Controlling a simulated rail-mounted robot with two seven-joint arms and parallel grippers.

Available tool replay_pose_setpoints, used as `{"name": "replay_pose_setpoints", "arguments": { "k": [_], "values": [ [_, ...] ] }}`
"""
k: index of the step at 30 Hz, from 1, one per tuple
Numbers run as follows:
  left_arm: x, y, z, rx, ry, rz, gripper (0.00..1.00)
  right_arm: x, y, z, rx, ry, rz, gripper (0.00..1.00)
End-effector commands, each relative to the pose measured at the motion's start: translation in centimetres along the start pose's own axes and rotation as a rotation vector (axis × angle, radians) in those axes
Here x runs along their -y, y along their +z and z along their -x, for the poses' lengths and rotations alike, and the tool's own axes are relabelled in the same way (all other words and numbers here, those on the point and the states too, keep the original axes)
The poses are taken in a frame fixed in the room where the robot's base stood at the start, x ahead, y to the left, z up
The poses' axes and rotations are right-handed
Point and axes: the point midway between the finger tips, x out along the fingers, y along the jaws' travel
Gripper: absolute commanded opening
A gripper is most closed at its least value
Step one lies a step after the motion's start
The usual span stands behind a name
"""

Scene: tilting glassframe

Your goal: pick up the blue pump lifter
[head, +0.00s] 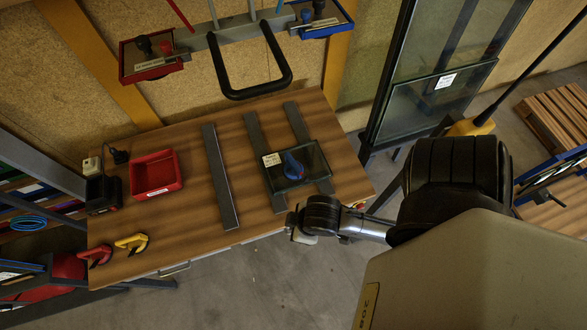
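The blue pump lifter (293,166) stands on a small dark glass pane (312,178) on the wooden table. The pane lies across two grey bars and carries a white label at its left. My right arm comes in from the right, and my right gripper (300,236) is at the table's front edge, nearer the front than the lifter and apart from it. Its fingers are small and partly hidden by the wrist, so I cannot tell whether they are open. My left gripper is out of view.
On the table (185,225) are a red bin (155,174), red (96,250) and yellow (132,243) handled tools, and a loose grey bar (220,180). A black looped handle (250,92) hangs over the back edge. A glass frame (440,80) stands at the back right.

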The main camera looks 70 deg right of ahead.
Motion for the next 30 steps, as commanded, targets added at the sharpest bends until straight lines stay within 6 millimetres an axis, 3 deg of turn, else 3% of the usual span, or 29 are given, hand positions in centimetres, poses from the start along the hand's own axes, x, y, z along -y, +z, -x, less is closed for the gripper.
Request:
{"name": "replay_pose_setpoints", "arguments": {
  "k": [11, 27, 30],
  "values": [
    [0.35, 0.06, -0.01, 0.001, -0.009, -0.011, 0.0, -0.01, -0.01, 0.0, 0.0, 0.0, 0.0, 0.0],
    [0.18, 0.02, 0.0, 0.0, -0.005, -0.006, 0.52, -0.02, -0.03, 0.01, -0.001, 0.0, 0.0, 0.0],
    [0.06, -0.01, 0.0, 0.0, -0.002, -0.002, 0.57, -0.02, -0.03, 0.01, -0.001, 0.0, 0.0, 0.0]
  ]
}}
